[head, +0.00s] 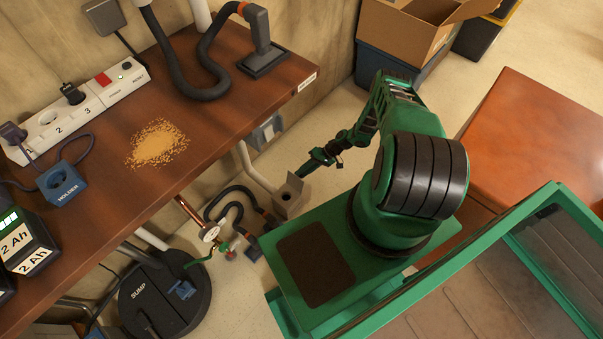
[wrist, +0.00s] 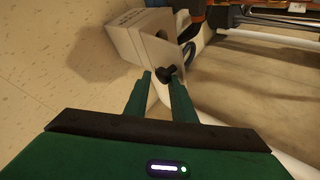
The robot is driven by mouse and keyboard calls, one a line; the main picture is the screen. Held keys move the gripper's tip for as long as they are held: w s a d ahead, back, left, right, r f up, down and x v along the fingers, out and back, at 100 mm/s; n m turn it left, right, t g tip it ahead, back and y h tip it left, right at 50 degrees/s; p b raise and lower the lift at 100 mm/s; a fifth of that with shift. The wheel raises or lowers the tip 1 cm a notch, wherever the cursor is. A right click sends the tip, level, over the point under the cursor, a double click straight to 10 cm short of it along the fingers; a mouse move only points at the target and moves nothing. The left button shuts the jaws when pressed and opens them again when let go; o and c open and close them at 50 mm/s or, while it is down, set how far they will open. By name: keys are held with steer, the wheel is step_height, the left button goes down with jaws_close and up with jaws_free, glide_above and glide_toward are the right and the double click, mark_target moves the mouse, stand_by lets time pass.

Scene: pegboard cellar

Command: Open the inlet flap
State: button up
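A small grey inlet box (head: 287,203) stands low near the wall in the head view, with a plate tilted up at its top. In the wrist view the grey box (wrist: 122,42) is at the upper middle, and a pale plate, likely the inlet flap (wrist: 157,55), is on its near right side. A black knob (wrist: 167,73) shows at the flap's lower edge. My gripper (head: 304,173) reaches down beside the box. In the wrist view my gripper (wrist: 160,78) has its fingers apart, with the knob at or just past the tips. I cannot tell whether they touch.
The wooden bench (head: 190,100) overhangs at the left. A sump lid (head: 165,295) is on the floor. Open floor shows beyond my arm.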

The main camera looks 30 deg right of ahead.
steer(key=o, duration=0.4)
steer(key=shift+s+d+f, duration=0.45)
steer(key=shift+s+f, duration=0.15)
steer(key=shift+s, duration=0.25)
steer(key=shift+r, duration=0.1)
steer(key=v, duration=0.3)
steer(key=w+v, duration=0.1)
steer(key=v, duration=0.6)
steer(key=shift+w+d+r, duration=0.1)
steer(key=shift+d+r, duration=0.1)
steer(key=shift+r, duration=0.2)
